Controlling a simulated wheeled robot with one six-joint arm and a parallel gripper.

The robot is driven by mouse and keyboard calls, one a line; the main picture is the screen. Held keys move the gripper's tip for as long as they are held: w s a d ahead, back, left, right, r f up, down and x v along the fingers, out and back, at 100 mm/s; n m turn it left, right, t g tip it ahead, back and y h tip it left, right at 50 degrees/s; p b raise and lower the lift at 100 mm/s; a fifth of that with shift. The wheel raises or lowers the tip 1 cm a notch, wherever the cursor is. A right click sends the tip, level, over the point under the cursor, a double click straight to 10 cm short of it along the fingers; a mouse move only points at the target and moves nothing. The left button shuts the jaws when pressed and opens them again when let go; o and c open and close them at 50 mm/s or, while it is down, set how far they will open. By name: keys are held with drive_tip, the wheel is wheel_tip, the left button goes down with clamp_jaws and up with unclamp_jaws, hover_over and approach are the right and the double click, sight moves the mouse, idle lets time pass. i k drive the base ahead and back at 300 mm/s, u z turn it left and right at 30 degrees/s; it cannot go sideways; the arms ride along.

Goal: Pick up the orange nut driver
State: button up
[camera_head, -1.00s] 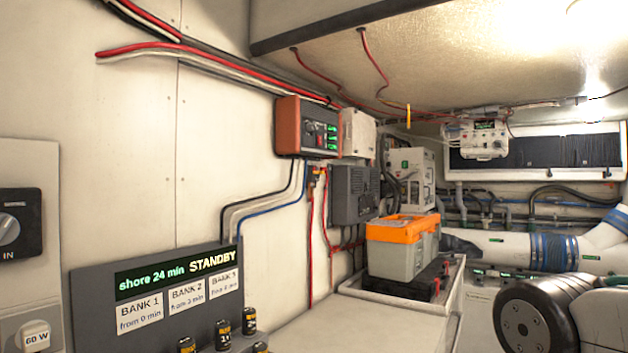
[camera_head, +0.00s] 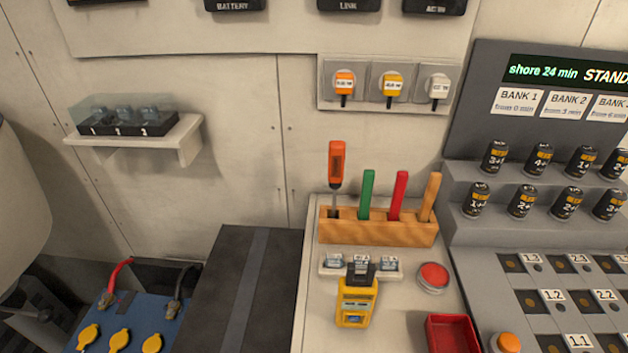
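The orange nut driver (camera_head: 337,165) stands upright at the left end of a wooden tool block (camera_head: 378,233), in the middle of the head view. Its orange handle rises above the block, and its grey shaft goes down into the block; the tip is hidden. To its right in the same block stand a green-handled tool (camera_head: 367,194), a red-handled tool (camera_head: 398,195) and a tan-handled tool (camera_head: 430,197). My gripper is not in view.
A yellow device (camera_head: 355,303) sits in front of the block, with a red button (camera_head: 433,277) and red tray (camera_head: 452,334) to its right. Black cells (camera_head: 494,158) stand on a grey rack at right. A wall shelf (camera_head: 135,140) is at left.

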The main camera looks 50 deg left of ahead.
sight(336, 148)
drive_tip(key=u, duration=0.7)
drive_tip(key=k, duration=0.8)
drive_tip(key=u, duration=0.7)
drive_tip(key=i, duration=1)
